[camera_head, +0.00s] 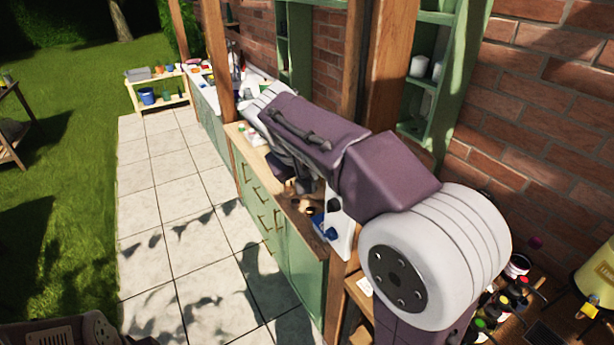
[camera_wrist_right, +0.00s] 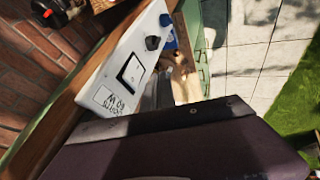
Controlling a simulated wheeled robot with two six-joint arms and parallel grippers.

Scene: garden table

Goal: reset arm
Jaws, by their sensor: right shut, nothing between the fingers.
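My right arm (camera_head: 310,135) crosses the middle of the head view, reaching from lower right toward upper left. Its right gripper (camera_head: 303,178) hangs below the arm, largely hidden, above the green cabinet's wooden top (camera_head: 262,150). It is shut and empty. In the right wrist view, my purple arm housing fills the bottom, and grey finger parts (camera_wrist_right: 158,95) show beside a white panel (camera_wrist_right: 132,68) with a switch, a dark knob and a label. My left gripper is not in view.
The green cabinet (camera_head: 265,220) runs along a brick wall (camera_head: 550,95), with wooden posts (camera_head: 218,60) in front. Small bottles (camera_head: 505,305) crowd the lower right. A low shelf with a blue bucket (camera_head: 147,96) stands far back. The paved path (camera_head: 160,220) is clear.

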